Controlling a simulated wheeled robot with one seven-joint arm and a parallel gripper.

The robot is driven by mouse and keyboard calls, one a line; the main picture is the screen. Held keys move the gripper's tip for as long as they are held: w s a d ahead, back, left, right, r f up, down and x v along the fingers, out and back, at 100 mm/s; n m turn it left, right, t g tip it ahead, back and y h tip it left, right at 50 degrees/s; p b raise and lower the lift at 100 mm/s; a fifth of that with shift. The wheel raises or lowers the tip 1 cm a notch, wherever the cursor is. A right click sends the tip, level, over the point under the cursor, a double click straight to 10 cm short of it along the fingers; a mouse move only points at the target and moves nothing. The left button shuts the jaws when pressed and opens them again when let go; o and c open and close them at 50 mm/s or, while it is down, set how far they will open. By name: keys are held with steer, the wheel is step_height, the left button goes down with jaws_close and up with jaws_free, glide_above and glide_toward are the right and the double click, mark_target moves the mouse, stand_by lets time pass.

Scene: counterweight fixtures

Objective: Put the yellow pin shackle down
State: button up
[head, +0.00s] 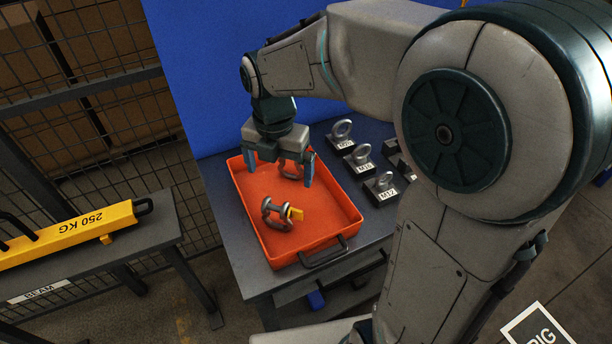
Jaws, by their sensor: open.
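The shackle with the yellow pin end (295,213) lies in the orange tray (247,223), toward the near end of its floor. Its body is grey metal, and the yellow part faces right. My gripper (280,168) is over the far half of the tray, its two fingers wide apart. It is apart from the yellow pin shackle, which lies nearer the camera.
The tray stands on a dark table (330,124). Several eye bolts on labelled blocks, one marked M12 (385,189), stand right of the tray. A yellow 250 KG beam (75,233) lies on a stand at the left. Mesh fencing (130,130) stands behind it.

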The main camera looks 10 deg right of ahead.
steer(key=s+d+m+t, duration=0.1)
steer(key=s+d+m, duration=0.5)
steer(key=m, duration=0.9)
steer(key=s+d+r+m+t, duration=0.1)
steer(key=s+d+m, duration=0.4)
steer(key=m, duration=1)
steer(key=shift+s+d+r+t, duration=0.3)
steer(key=shift+s+d+t, duration=0.1)
steer(key=shift+s+t, duration=0.3)
